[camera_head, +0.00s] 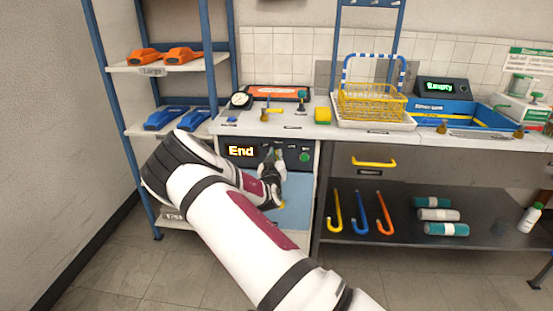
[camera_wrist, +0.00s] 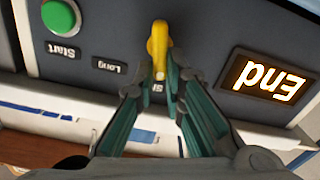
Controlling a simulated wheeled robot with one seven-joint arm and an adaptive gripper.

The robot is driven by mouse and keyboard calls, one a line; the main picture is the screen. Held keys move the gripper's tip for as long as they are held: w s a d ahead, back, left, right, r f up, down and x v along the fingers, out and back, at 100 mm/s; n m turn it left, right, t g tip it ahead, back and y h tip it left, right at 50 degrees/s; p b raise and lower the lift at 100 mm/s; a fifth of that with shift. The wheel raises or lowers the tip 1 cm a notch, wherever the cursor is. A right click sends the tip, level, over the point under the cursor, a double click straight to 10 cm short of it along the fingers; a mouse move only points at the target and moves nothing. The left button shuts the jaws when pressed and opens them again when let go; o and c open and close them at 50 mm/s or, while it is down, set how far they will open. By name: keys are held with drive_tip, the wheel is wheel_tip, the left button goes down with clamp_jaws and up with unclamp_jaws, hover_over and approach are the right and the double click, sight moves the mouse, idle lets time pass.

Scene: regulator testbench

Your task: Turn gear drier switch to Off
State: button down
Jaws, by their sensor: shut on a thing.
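The gear drier's dark panel (camera_head: 292,151) is in the middle of the head view, with a lit display (camera_head: 240,151) reading "End". In the wrist view, which is upside down, the yellow switch (camera_wrist: 157,45) stands out from the panel between the "Long" label (camera_wrist: 109,67) and the lit "End" display (camera_wrist: 268,78). My gripper (camera_wrist: 162,82) is shut on the near end of the yellow switch. A label behind the fingers is partly hidden, and I cannot read the switch's set position. In the head view my gripper (camera_head: 278,156) is at the panel and hides the switch.
A green Start button (camera_head: 304,156) sits on the panel; it also shows in the wrist view (camera_wrist: 59,16). A shelf rack (camera_head: 160,68) stands at the left.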

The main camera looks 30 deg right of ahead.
drive_tip(key=shift+w+a+f+n+b, duration=0.15)
drive_tip(key=shift+n+b, duration=0.45)
drive_tip(key=shift+n, duration=0.6)
drive_tip(key=shift+w+a+f+n+b, duration=0.15)
drive_tip(key=shift+n+b, duration=0.4)
drive_tip(key=shift+n, duration=0.65)
drive_tip(key=shift+a+f+n+b, duration=0.15)
drive_tip(key=shift+n+b, duration=0.45)
drive_tip(key=shift+n, duration=0.6)
drive_tip(key=shift+r, duration=0.1)
drive_tip(key=c, duration=1.7)
unclamp_jaws()
drive_tip(key=shift+o, duration=0.2)
drive_tip(key=v, duration=1.2)
